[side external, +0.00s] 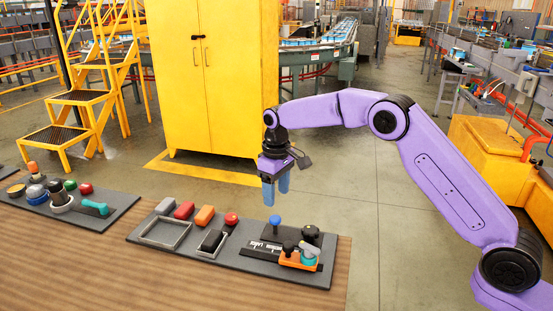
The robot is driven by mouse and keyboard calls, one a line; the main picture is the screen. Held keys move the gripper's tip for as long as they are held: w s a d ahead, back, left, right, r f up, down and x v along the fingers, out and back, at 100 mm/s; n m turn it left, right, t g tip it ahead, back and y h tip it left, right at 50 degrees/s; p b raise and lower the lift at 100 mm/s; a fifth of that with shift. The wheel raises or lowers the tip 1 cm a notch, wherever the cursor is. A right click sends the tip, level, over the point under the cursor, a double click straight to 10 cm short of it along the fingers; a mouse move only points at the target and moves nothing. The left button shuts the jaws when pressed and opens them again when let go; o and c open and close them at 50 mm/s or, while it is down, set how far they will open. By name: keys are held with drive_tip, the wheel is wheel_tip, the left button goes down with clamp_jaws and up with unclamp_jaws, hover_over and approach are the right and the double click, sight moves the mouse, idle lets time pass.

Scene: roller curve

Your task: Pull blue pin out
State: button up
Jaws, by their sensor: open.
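The blue pin (275,221) stands upright on the right grey board (232,262), topped by a round blue knob. It is at the back of a plate with dark and white markings. My gripper (276,197) has blue fingers pointing down. In the picture it hangs just above the blue knob, apart from it, with nothing between the fingers. I cannot tell the exact gap in depth from this one view.
Another board (118,207) with several controls is farther left.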

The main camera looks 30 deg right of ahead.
wheel_tip(320, 180, up, 10)
idle(0.4)
idle(0.3)
drive_tip(key=s+r+n, duration=0.2)
drive_tip(key=s+n, duration=0.2)
drive_tip(key=s, duration=1.7)
drive_tip(key=s+d+f+n, duration=0.1)
drive_tip(key=s+d+f, duration=0.1)
drive_tip(key=s+d, duration=0.2)
drive_tip(key=s+d+f+n, duration=0.1)
drive_tip(key=s+d, duration=0.4)
drive_tip(key=s, duration=0.6)
drive_tip(key=s+d+f+n, duration=0.1)
drive_tip(key=s+d+f, duration=0.3)
drive_tip(key=s, duration=0.4)
drive_tip(key=shift+s+d, duration=0.15)
drive_tip(key=shift+d, duration=0.05)
